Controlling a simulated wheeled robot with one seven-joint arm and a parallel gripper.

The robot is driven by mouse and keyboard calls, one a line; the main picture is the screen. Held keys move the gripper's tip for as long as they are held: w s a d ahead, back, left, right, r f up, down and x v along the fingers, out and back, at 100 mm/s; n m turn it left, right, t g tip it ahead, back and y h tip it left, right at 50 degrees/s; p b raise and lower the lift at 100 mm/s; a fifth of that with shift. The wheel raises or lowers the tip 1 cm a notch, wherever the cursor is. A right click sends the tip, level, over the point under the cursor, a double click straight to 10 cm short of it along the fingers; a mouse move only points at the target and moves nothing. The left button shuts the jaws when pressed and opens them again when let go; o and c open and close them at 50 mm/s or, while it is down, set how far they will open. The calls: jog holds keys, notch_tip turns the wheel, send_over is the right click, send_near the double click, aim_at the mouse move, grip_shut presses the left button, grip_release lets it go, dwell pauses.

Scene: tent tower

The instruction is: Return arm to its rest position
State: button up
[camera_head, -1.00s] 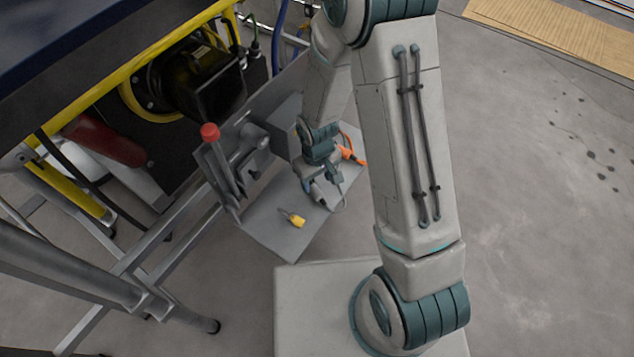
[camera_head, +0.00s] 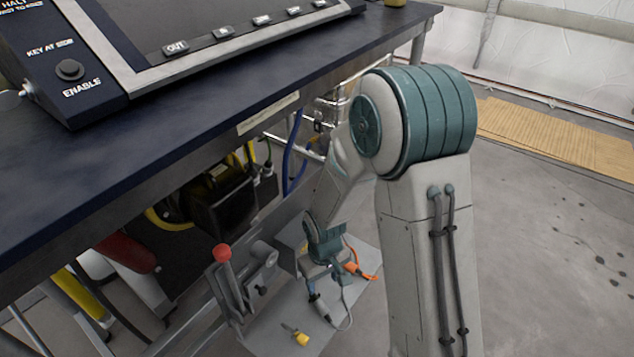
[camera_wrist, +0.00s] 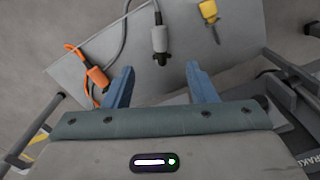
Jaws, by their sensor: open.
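My gripper (camera_wrist: 160,86) is open in the wrist view, its two blue-grey fingers spread with nothing between them. Below it lies a grey plate (camera_wrist: 140,25) holding a grey cable connector (camera_wrist: 159,40), an orange cable connector (camera_wrist: 97,77) and a yellow-handled screwdriver (camera_wrist: 207,12). In the head view my arm (camera_head: 420,240) stands at the right of the table and bends down toward the grey plate (camera_head: 262,338). The gripper's fingers are too small to make out clearly there.
A dark blue table (camera_head: 190,105) with a control console (camera_head: 68,70) fills the upper left. Beside the plate stands a lever with a red knob (camera_head: 222,253). Under the table are a red cylinder (camera_head: 125,253) and a black box (camera_head: 224,205). Open floor (camera_head: 560,250) lies to the right.

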jog(key=s+d+r+m+t+p, duration=0.1)
jog(key=s+d+r+m+p, duration=0.1)
jog(key=r+p, duration=0.8)
jog(key=s+d+r+m+t+p, duration=0.1)
jog(key=s+d+r+p, duration=0.4)
jog(key=r, duration=2.1)
jog(key=s+d+r+m+p, duration=0.3)
jog(key=s+d+r+p, duration=0.1)
jog(key=r+p, duration=1.2)
notch_tip(320, 180, up, 3)
jog(key=shift+s+d+f+t, duration=0.2)
jog(key=shift+d+t, duration=0.1)
jog(key=shift+t, duration=0.1)
